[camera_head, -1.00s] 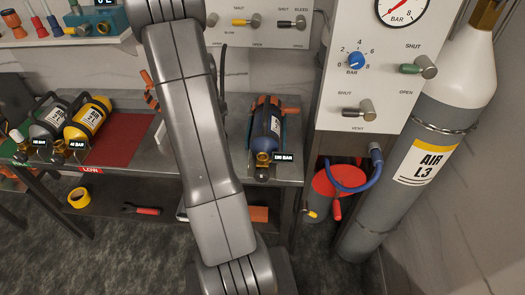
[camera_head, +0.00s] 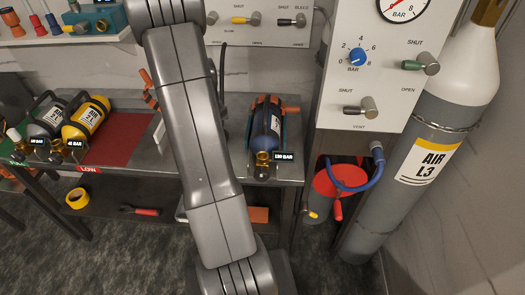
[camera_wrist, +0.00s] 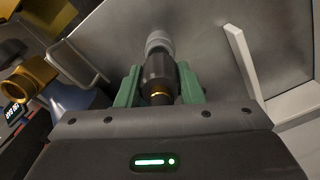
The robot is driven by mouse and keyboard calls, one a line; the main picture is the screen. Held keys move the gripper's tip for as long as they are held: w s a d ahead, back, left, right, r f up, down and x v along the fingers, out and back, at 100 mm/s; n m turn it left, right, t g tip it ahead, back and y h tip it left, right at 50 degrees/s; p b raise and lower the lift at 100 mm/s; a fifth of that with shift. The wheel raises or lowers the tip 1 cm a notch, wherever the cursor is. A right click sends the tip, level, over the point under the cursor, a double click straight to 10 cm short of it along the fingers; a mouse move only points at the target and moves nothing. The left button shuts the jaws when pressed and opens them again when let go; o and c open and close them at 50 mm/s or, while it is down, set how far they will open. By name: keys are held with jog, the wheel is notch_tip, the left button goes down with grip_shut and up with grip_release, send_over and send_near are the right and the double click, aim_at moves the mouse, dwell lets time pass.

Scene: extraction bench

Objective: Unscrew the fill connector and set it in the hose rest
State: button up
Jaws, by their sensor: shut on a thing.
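My gripper (camera_wrist: 160,84) has green fingers on both sides of a black connector (camera_wrist: 158,68) with a grey end and a brass ring. It is shut on this fill connector, which is apart from the brass valve (camera_wrist: 36,80) at the left of the wrist view. In the head view my arm hides the gripper and connector. The blue cylinder (camera_head: 266,122) lies in its cradle on the bench, its brass valve (camera_head: 263,160) facing front beside a 130 BAR display. A pale upright bracket (camera_wrist: 243,62) stands right of the connector; I cannot tell if it is the hose rest.
A grey cylinder (camera_head: 46,123) and a yellow cylinder (camera_head: 87,118) lie at left, near the red mat (camera_head: 120,140). A valve panel (camera_head: 372,85) and tall AIR L3 cylinder (camera_head: 425,150) stand at right.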

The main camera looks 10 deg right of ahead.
jog(key=shift+f+b, duration=0.75)
jog(key=shift+f, duration=0.4)
jog(key=o, duration=1.1)
jog(key=shift+o, duration=0.2)
jog(key=shift+r, duration=0.15)
notch_tip(320, 180, up, 14)
jog(key=shift+f, duration=0.2)
jog(key=shift+f, duration=0.1)
notch_tip(320, 180, down, 14)
jog(key=shift+r, duration=0.25)
jog(key=shift+r+p, duration=0.4)
jog(key=shift+r, duration=0.05)
